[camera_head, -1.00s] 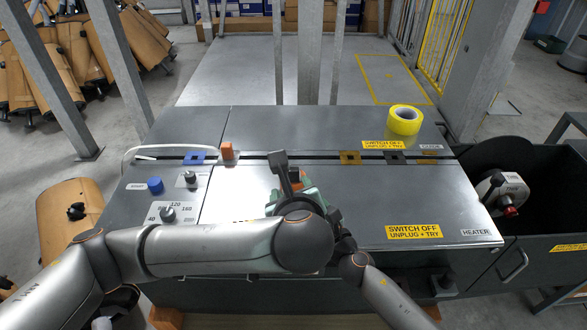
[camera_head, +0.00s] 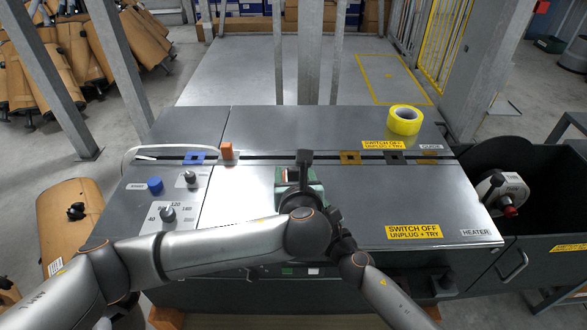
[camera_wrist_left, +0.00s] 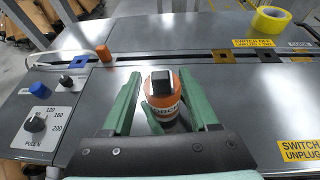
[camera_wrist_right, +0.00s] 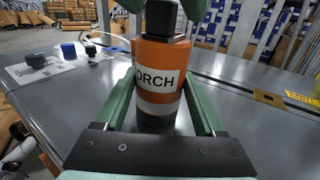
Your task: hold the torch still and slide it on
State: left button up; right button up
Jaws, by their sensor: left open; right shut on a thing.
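The torch is an orange and white cylinder with a black block at its top. In the right wrist view the torch (camera_wrist_right: 158,62) stands upright between the fingers of my right gripper (camera_wrist_right: 160,100), which is shut on it. In the left wrist view the torch (camera_wrist_left: 164,105) and its black block (camera_wrist_left: 161,82) lie between the spread green fingers of my left gripper (camera_wrist_left: 160,74), which is open. Green finger parts also show beside the black block (camera_wrist_right: 162,18) in the right wrist view. In the head view my left gripper (camera_head: 302,190) and arm hide the torch.
A grey metal bench (camera_head: 250,130) has a slot across it. A yellow tape roll (camera_head: 404,120), an orange block (camera_head: 227,150), a blue knob (camera_head: 155,185) and dials (camera_head: 167,214) are on it. An open dark bin (camera_head: 530,215) is at the right.

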pick_arm(q)
jog(key=shift+x, duration=1.05)
grip_shut()
dwell(0.7)
